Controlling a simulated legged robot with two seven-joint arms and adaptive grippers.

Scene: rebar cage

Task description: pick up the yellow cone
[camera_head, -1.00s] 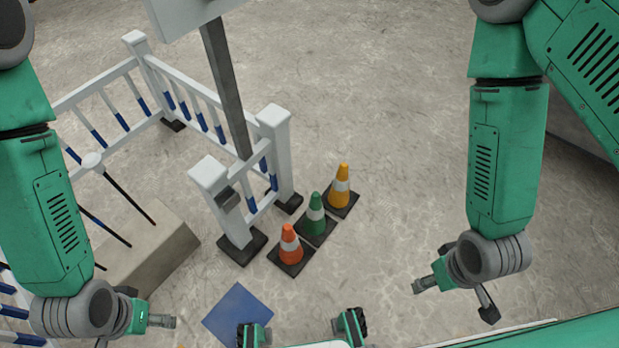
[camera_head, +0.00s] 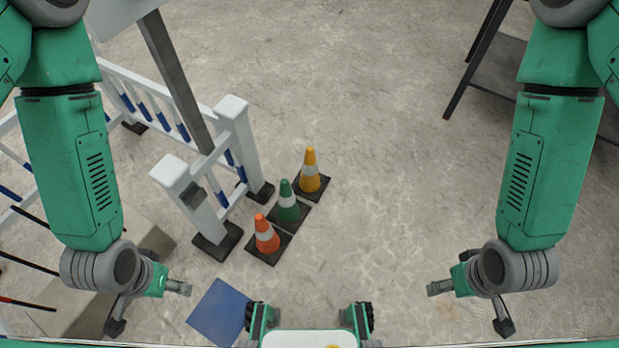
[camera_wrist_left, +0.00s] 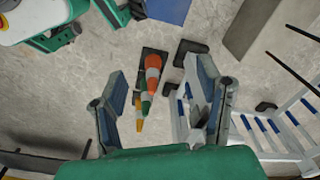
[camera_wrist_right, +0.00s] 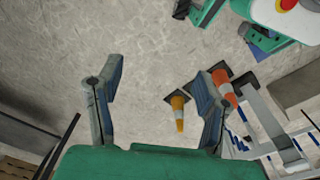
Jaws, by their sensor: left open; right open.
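The yellow cone (camera_head: 310,171), with a white band and a black base, stands upright on the floor, the farthest of three cones in a row. A green cone (camera_head: 287,201) and an orange cone (camera_head: 266,234) stand nearer. In the right wrist view the yellow cone (camera_wrist_right: 178,112) shows between the fingers, far below them. In the left wrist view its yellow tip (camera_wrist_left: 139,124) shows past the green cone. My left gripper (camera_head: 150,304) is open and empty, left of the cones. My right gripper (camera_head: 468,308) is open and empty, right of them.
A white and blue railing (camera_head: 235,140) stands just left of the cones, beside a grey post (camera_head: 175,80). A blue square (camera_head: 220,312) lies on the floor in front. A dark-legged table (camera_head: 497,72) stands at the back right. The floor right of the cones is clear.

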